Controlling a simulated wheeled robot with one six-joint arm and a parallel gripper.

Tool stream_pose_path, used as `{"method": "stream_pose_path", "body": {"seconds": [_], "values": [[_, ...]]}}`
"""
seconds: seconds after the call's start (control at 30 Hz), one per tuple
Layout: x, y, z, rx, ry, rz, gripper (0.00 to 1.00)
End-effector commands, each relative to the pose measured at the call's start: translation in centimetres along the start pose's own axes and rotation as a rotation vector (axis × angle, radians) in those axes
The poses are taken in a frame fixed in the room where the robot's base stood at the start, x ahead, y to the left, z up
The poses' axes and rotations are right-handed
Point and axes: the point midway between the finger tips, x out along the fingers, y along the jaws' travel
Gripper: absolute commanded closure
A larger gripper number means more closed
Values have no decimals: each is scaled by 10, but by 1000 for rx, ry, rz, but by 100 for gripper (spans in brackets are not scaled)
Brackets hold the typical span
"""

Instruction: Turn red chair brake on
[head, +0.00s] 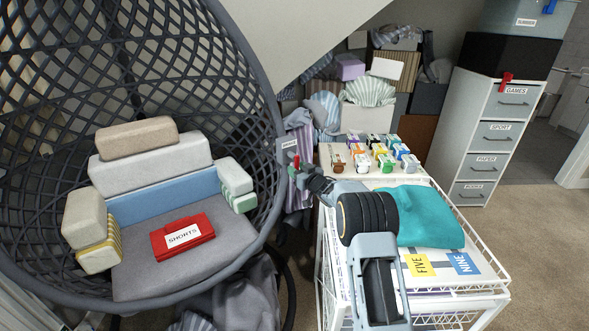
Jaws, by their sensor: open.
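The hanging chair (240,55) is a dark woven shell with a thick rim, filling the left side of the head view. At its right rim is a small white label (289,143), too small to read. Just below the label is a small red part (296,160), apparently the brake. My gripper (298,172) is open at the rim, right by this red part. A small green patch also shows there. I cannot tell whether the fingers touch the red part or stand around it, or which way the brake is set.
The chair holds cushions and a red folded item (183,237) labelled SHORTS. A white wire cart (490,277) with a teal cloth (428,217) stands below my arm. Small coloured boxes sit behind it. A labelled drawer cabinet (494,135) stands right; carpet (530,230) is clear there.

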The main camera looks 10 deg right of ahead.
Motion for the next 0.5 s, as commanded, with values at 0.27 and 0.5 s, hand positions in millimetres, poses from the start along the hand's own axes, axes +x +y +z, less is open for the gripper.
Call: {"method": "stream_pose_path", "body": {"seconds": [0.27, 0.5], "values": [[20, 0, 1, -1, -2, 0, 55], [23, 0, 0, 0, -1, 1, 55]]}}
